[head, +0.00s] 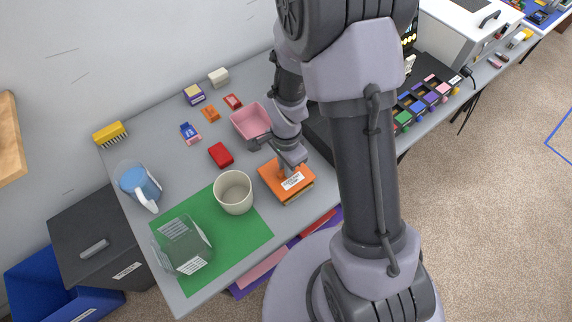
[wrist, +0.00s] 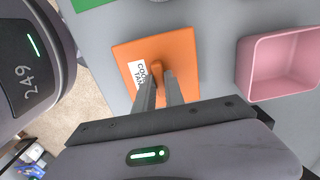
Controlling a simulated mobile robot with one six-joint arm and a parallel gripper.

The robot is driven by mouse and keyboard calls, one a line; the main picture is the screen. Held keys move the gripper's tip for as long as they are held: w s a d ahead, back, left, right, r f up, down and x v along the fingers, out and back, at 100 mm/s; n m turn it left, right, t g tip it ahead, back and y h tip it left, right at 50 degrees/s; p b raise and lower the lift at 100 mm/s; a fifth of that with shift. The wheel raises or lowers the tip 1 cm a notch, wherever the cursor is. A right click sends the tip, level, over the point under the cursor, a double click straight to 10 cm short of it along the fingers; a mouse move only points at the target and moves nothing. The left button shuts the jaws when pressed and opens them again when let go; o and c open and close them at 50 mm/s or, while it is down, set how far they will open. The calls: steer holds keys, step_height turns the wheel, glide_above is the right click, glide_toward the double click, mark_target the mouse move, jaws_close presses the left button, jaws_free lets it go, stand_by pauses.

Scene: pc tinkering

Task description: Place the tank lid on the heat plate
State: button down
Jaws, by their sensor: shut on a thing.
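The tank lid (head: 273,179) is a square orange plate with a white label and a small raised knob. It is at the right front of the grey table in the head view. In the wrist view the lid (wrist: 185,50) lies flat below my fingers, its label partly covered. My gripper (head: 290,168) points down over the lid and is shut on its knob; its fingertips also show in the wrist view (wrist: 160,78). An orange-brown edge shows under the lid's front side. I cannot tell whether this is the heat plate, or whether the lid touches what is below.
A beige cup (head: 234,193) stands left of the lid, on a green mat (head: 225,248) with a clear tank (head: 182,245). A pink bin (head: 251,121) stands behind; it also shows in the wrist view (wrist: 282,65). A red block (head: 221,155) and a blue pitcher (head: 138,183) stand farther left.

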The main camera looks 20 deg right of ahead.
steer(key=shift+f+b, duration=0.4)
stand_by(0.4)
steer(key=c, duration=1.3)
jaws_free()
steer(key=shift+c, duration=0.2)
steer(key=shift+r, duration=0.1)
step_height(320, 180, up, 17)
steer(key=p, duration=0.7)
steer(key=shift+r, duration=0.2)
steer(key=s+a+r+n+t+y+b, duration=0.1)
steer(key=s+a+r+n+t, duration=0.1)
steer(key=s+r+n, duration=0.3)
steer(key=s+a+r+n+t+y+b, duration=0.1)
steer(key=s+r+n+t, duration=0.2)
steer(key=r, duration=0.8)
steer(key=s+n, duration=0.2)
steer(key=s, duration=0.2)
steer(key=shift+s+a+t+b, duration=0.3)
steer(key=shift+s+a+t, duration=0.1)
